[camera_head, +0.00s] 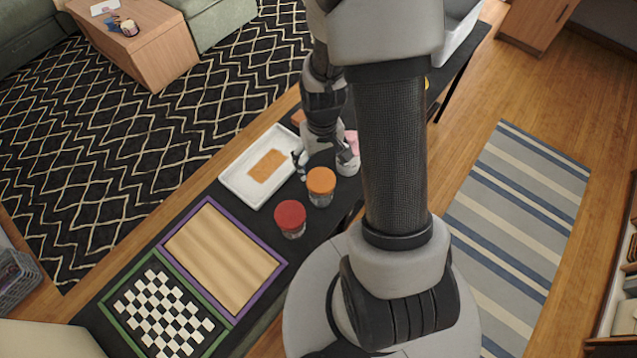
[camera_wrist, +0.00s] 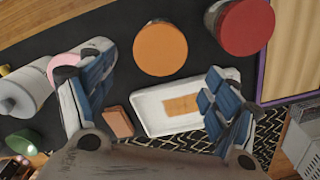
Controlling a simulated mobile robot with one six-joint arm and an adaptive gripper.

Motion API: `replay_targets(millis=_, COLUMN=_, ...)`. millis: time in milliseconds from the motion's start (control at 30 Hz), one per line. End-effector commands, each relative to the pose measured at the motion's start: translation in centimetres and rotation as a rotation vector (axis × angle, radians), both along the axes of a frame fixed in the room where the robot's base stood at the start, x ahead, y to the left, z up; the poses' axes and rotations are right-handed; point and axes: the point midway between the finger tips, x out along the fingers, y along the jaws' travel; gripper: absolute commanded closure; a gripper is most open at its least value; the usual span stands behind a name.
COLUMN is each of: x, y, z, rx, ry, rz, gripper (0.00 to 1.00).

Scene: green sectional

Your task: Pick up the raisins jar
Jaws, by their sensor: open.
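Jars with coloured lids stand on the dark table; I cannot read labels or tell which one holds raisins. The orange-lidded jar (camera_head: 321,181) stands just in front of my gripper (camera_head: 324,166). Its lid (camera_wrist: 160,50) shows between and beyond the fingertips in the wrist view. The red-lidded jar (camera_head: 290,215) stands nearer and to the left; its lid also shows in the wrist view (camera_wrist: 247,26). A pink-lidded thing (camera_wrist: 72,64) is partly hidden behind the left finger. My gripper (camera_wrist: 150,84) is open, pointing down, with nothing between its fingers.
A white tray (camera_head: 232,177) with an orange-brown patch lies left of my gripper. A purple-framed board (camera_head: 178,228) and a green-framed checkered board (camera_head: 121,290) lie at the table's near end. A pale cylindrical object (camera_wrist: 18,96) is at the wrist view's left.

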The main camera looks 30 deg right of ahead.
Motion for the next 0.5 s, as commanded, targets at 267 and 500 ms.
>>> replay_targets(millis=267, x=-0.2, y=0.1, z=-6.5, rx=0.002, ry=0.006, rz=0.0, gripper=0.19)
replay_targets(millis=500, x=0.0, y=0.0, z=-8.7, rx=0.0, ry=0.001, rz=0.0, gripper=0.19)
